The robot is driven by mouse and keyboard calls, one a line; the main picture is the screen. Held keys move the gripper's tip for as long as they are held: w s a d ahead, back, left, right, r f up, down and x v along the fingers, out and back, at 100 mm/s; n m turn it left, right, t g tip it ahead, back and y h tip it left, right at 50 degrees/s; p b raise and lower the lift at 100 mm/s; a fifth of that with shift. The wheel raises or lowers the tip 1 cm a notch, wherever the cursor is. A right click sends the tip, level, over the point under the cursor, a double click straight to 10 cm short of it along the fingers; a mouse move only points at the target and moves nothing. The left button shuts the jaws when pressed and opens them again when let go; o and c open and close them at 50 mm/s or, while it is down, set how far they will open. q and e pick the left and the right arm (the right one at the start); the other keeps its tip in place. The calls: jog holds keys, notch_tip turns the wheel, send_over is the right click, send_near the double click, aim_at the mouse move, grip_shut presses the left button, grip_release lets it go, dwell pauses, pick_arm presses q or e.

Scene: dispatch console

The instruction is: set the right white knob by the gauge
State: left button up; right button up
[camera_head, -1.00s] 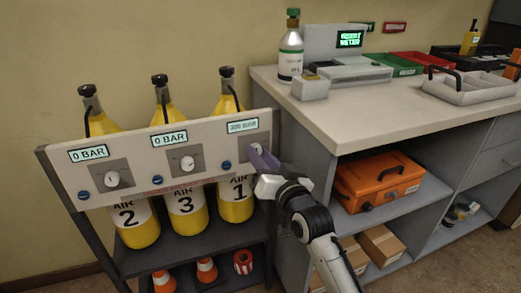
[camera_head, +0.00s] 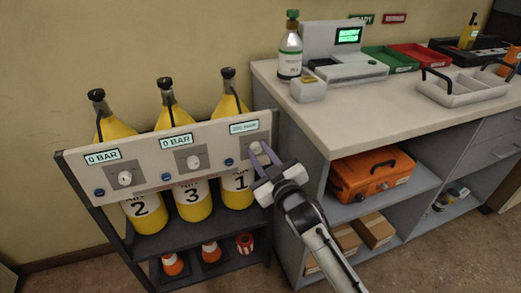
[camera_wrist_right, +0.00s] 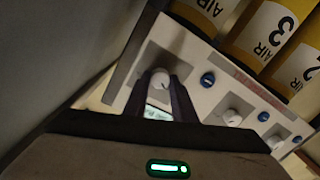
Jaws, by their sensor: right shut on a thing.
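The right white knob (camera_head: 257,148) sits on a grey plate at the right end of the white panel (camera_head: 150,178). My right gripper (camera_head: 262,154) reaches it from below and is shut on it. In the right wrist view the knob (camera_wrist_right: 160,79) shows between the two dark fingers (camera_wrist_right: 165,92). The gauge display (camera_head: 244,127) is just above the knob and lit, but its text is too blurred to read surely. It is partly hidden by the fingers in the wrist view (camera_wrist_right: 157,113). My left gripper is not in view.
Two other white knobs, middle (camera_head: 193,162) and left (camera_head: 124,177), sit under displays reading 0 BAR. Blue buttons (camera_head: 229,162) lie between them. Yellow cylinders (camera_head: 236,190) stand behind the panel. A grey counter (camera_head: 350,125) with open shelves stands close on the right.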

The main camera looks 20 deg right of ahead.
jog(key=shift+n, duration=0.5)
jog(key=o, duration=1)
jog(key=shift+o, duration=0.2)
jog(key=shift+s, duration=0.1)
